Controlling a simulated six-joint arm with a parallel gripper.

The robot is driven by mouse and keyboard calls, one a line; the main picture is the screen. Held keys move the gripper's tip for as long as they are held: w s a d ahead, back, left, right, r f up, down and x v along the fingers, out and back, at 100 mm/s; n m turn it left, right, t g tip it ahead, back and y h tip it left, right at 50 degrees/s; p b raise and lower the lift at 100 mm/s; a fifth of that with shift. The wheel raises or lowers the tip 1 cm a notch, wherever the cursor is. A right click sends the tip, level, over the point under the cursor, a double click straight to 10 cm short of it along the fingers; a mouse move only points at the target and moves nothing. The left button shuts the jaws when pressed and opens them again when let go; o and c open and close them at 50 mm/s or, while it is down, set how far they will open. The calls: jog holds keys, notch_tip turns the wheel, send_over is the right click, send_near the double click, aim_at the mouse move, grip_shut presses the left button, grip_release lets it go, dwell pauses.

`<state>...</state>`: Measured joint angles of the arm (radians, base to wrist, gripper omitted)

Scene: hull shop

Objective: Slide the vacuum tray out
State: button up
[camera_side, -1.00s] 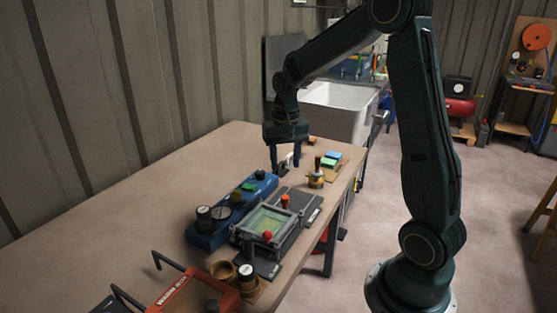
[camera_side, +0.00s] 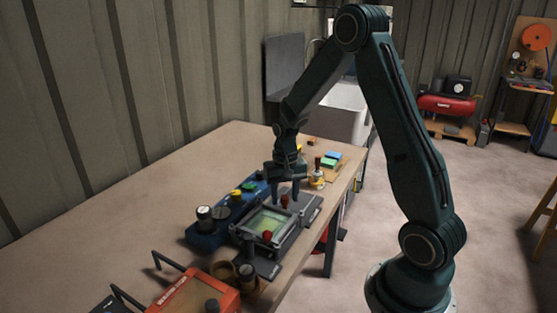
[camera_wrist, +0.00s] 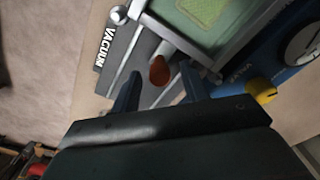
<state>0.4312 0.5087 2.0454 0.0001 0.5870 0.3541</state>
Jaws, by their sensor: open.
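The vacuum tray (camera_side: 270,222) is a grey frame around a green panel, set on a dark base on the bench. It has a red-orange knob at its near side and another orange knob (camera_side: 285,201) at its far side. In the wrist view the tray's corner (camera_wrist: 205,22) and a dark plate marked VACUUM (camera_wrist: 115,58) show. My gripper (camera_side: 285,193) is open over the far end of the tray, pointing down. In the wrist view its fingers (camera_wrist: 160,85) lie either side of the orange knob (camera_wrist: 159,70). Whether they touch it I cannot tell.
A blue unit (camera_side: 205,238) with dials and a yellow knob stands close along the tray's left. An orange box (camera_side: 205,295) with black handles is nearer the camera. A small stand with a dark knob (camera_side: 317,178) is beyond the gripper. The bench's left part is clear.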

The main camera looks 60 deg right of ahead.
grip_shut()
jog(key=d, duration=1.2)
jog(key=shift+d, duration=0.3)
grip_release()
jog(key=shift+a, duration=0.1)
jog(key=shift+r, duration=0.1)
notch_tip(320, 180, up, 14)
dwell(0.5)
